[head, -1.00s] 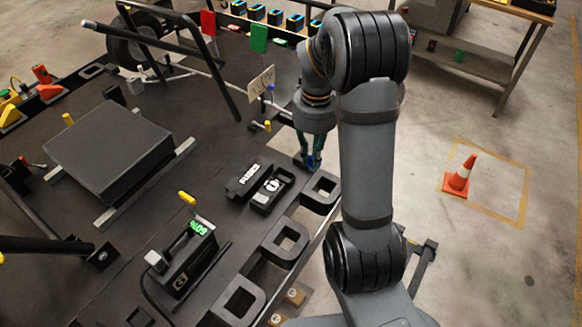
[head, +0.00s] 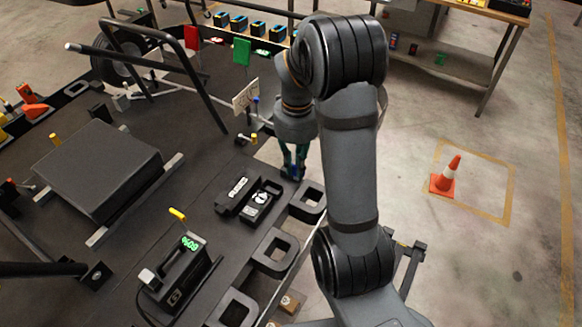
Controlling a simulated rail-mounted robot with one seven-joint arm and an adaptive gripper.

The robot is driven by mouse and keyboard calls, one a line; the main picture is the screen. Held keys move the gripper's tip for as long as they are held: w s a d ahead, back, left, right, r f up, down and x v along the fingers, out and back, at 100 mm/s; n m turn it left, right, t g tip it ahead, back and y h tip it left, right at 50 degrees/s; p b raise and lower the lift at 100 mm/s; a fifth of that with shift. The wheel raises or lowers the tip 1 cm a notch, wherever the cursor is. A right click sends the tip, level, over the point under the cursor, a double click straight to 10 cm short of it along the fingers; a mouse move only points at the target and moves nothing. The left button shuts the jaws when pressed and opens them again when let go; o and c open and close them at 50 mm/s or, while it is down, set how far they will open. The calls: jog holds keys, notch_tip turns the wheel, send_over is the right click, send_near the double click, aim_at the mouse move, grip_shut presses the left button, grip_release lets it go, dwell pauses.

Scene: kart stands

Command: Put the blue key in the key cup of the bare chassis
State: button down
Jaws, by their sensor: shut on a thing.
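My gripper (head: 292,170) points down at the right side of the dark deck, just above and right of an open black case. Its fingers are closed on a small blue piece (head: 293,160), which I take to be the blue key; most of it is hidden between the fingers. The dark chassis deck (head: 150,215) carries a black block on rails. A dark form lies around the fingertips, but I cannot tell whether it is the key cup or whether the key touches it.
A black lidded case (head: 232,196) and open case (head: 262,198) lie beside the gripper. A device with a green display (head: 180,270) stands at front left. Square black frames (head: 273,252) line the right edge. An orange cone (head: 445,177) stands on open floor.

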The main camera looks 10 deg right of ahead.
jog(key=w+a+f+m+p, duration=0.1)
jog(key=w+a+f+p, duration=0.2)
jog(key=w+a+f, duration=0.2)
jog(key=shift+w+a, duration=0.7)
jog(key=shift+w, duration=0.65)
jog(key=shift+b, duration=0.3)
jog(key=shift+f+b, duration=3.75)
jog(key=shift+b, duration=0.2)
jog(key=c, duration=1.6)
grip_release()
jog(key=shift+c, duration=0.2)
